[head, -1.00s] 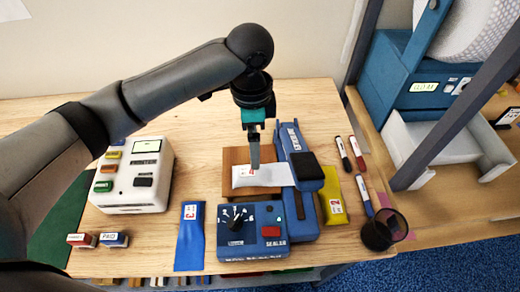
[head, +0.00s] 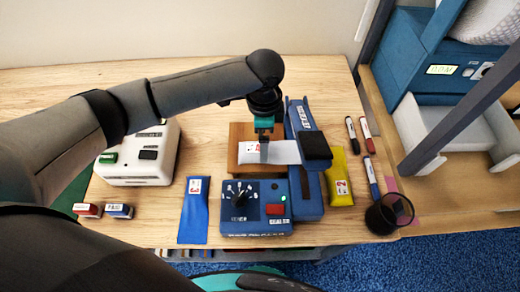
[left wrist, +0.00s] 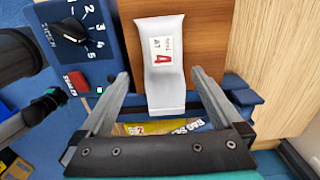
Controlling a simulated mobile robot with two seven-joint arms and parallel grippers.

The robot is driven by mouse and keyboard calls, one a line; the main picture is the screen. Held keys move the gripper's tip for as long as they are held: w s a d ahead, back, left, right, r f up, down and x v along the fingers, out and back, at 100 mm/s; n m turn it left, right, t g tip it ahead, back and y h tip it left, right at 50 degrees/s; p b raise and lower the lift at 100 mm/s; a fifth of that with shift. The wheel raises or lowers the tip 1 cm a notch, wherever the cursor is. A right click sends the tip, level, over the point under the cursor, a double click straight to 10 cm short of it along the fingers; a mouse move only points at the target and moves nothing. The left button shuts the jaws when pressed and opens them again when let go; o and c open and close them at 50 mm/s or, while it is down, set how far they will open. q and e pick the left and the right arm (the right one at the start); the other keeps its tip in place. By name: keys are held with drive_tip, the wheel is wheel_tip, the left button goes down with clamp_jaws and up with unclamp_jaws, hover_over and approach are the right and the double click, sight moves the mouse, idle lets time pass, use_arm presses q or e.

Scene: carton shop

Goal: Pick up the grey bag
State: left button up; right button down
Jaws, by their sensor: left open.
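The grey bag (head: 270,152), pale with a red 4 on its label, lies on a wooden block (head: 238,131) beside the blue sealer (head: 256,228). Its right end reaches the sealer's long arm in the head view. My left gripper (head: 264,150) points down over the bag. In the left wrist view my left gripper (left wrist: 160,78) is open, with one finger on each side of the bag (left wrist: 163,85) and a gap to both. I cannot tell how far the fingertips are above the block. My right gripper is not in view.
A blue bag (head: 194,210) lies left of the sealer and a yellow bag (head: 341,178) right of it. Several markers (head: 367,135) and a dark mesh cup (head: 381,219) are at the right. A white machine (head: 140,171) and two stamps (head: 88,210) stand at the left.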

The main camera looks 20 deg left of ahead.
sight(274, 151)
use_arm(q)
drive_tip(key=f, duration=0.4)
drive_tip(key=shift+w+d+f, duration=0.15)
drive_tip(key=shift+w+f, duration=0.1)
drive_tip(key=shift+w, duration=0.05)
drive_tip(key=shift+c, duration=1.4)
drive_tip(key=c, duration=1.3)
drive_tip(key=shift+r, duration=0.1)
drive_tip(key=shift+r, duration=0.1)
